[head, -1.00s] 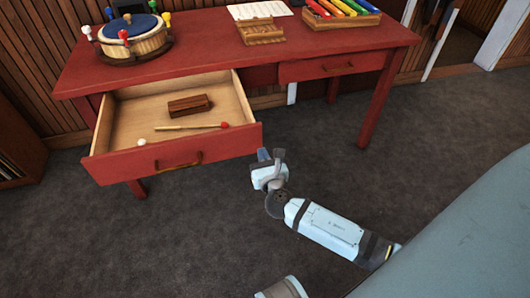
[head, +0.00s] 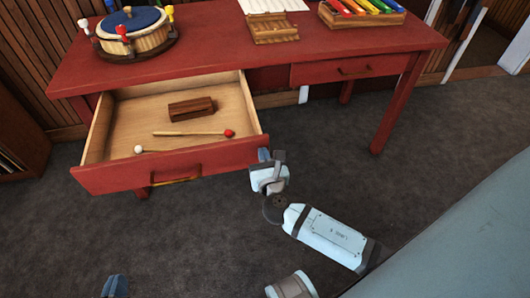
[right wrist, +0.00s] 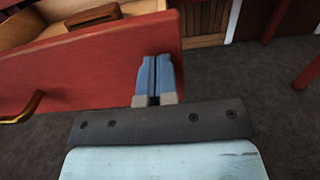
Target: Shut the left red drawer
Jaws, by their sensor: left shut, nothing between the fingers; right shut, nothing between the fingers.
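The left red drawer (head: 180,168) is pulled well out of the red table, showing its pale wooden inside and a brass handle (head: 176,180). Its front also fills the upper left of the right wrist view (right wrist: 90,65). My right gripper (head: 264,155) is shut and empty at the right end of the drawer front. In the right wrist view its blue fingers (right wrist: 156,72) overlap that end; I cannot tell whether they touch it. My left gripper (head: 115,285) shows only its blue fingertips at the bottom edge, below and apart from the drawer.
The drawer holds a brown wooden block (head: 191,108) and a mallet (head: 190,133). The right drawer (head: 345,70) is shut. A drum (head: 134,35), a wooden piece (head: 275,30) and a colourful xylophone (head: 361,14) stand on the tabletop (head: 215,50). Grey carpet in front is clear.

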